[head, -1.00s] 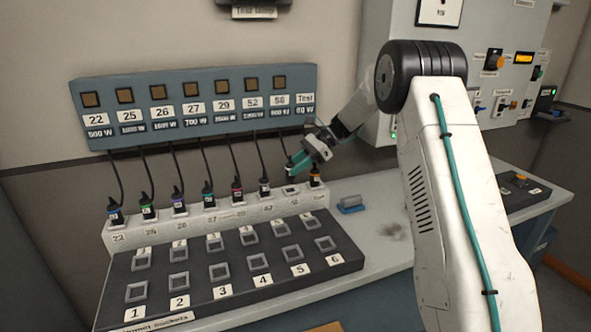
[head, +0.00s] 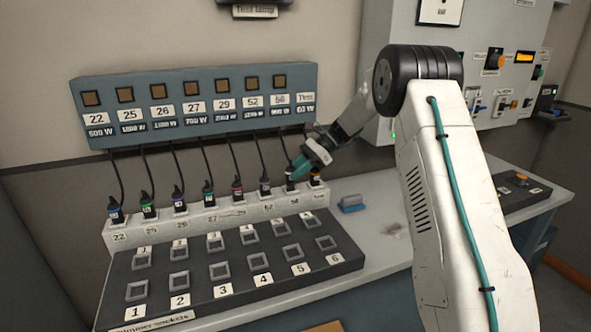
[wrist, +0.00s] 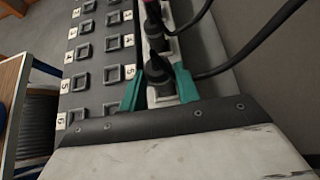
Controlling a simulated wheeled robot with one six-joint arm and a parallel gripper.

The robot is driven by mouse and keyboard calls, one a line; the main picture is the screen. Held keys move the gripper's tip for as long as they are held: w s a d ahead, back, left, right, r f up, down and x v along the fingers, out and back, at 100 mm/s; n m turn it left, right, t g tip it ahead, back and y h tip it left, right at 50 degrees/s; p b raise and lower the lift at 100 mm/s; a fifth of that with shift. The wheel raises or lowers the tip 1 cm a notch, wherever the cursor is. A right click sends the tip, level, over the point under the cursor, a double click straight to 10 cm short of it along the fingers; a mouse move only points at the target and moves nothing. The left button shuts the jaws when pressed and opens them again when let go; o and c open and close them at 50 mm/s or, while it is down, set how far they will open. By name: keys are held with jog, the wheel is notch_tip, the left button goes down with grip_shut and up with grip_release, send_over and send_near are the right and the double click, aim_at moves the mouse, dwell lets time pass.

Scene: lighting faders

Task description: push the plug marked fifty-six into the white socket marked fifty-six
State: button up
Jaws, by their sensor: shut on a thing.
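My gripper (head: 301,169), with teal fingers, is shut on a dark plug (head: 291,184) at the right part of the white socket strip. I take it as the plug marked fifty-six; its marking is too small to read. The plug stands upright at the white socket marked fifty-six (head: 294,203), its lower end down at the socket's opening. I cannot tell if it is fully seated. In the wrist view the plug (wrist: 158,70) is between the two fingers (wrist: 160,84), and its cable is partly hidden.
Several other plugs, such as the one at fifty-two (head: 264,186), stand close by in the white strip (head: 170,230). An orange-banded plug (head: 315,177) is just right of my gripper. A dark panel of numbered sockets (head: 235,262) lies in front. A blue block (head: 351,204) lies to the right.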

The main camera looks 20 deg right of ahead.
jog(key=shift+s+f, duration=0.1)
jog(key=shift+f, duration=0.65)
dwell(0.9)
